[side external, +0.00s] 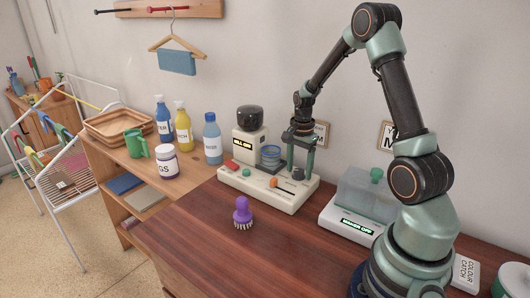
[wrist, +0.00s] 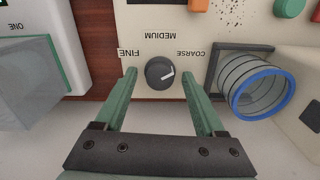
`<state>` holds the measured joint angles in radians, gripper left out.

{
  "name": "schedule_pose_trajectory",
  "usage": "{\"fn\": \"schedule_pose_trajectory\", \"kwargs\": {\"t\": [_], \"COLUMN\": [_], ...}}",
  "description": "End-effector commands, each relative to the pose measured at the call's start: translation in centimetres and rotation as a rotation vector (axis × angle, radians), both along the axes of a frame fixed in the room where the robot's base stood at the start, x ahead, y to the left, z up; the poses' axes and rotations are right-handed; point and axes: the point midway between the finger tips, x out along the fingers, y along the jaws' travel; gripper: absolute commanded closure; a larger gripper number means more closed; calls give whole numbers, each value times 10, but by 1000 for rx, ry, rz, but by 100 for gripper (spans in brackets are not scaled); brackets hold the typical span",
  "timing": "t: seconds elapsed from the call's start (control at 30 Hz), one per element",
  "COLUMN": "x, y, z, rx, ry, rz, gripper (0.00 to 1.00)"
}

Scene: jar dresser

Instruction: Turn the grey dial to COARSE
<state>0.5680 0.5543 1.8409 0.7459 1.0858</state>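The grey dial (wrist: 160,73) sits on the cream panel of the mill machine (side external: 262,190), which reads "MILL OFF" on its display. In the wrist view the dial's white pointer line aims right and slightly up, on the side of the COARSE label (wrist: 190,52). The FINE label (wrist: 130,53) is to its left and MEDIUM (wrist: 160,35) above, with the lettering upside down. My gripper (wrist: 158,75) is open, with one green finger on each side of the dial and gaps on both sides. In the side view my gripper (side external: 301,160) points down over the machine; I cannot make out the dial there.
A blue-rimmed grey cup (wrist: 258,88) stands close to the right finger. A clear-covered machine (side external: 350,205) is on the dresser to the right. A purple brush (side external: 242,213) stands in front. Bottles (side external: 183,130) and a jar (side external: 167,162) are on the left shelf.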

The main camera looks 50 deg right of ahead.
Motion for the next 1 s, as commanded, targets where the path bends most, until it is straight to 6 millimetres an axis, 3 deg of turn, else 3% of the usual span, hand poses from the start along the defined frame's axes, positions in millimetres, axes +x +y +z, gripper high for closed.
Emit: {"fn": "schedule_pose_trajectory", "kwargs": {"t": [0.27, 0.7, 1.0], "x": [0, 1, 0], "y": [0, -1, 0], "z": [6, 87, 119], "rx": [-1, -3, 0], "ry": [-1, -5, -1], "rz": [1, 1, 0], "gripper": [28, 28, 28]}}
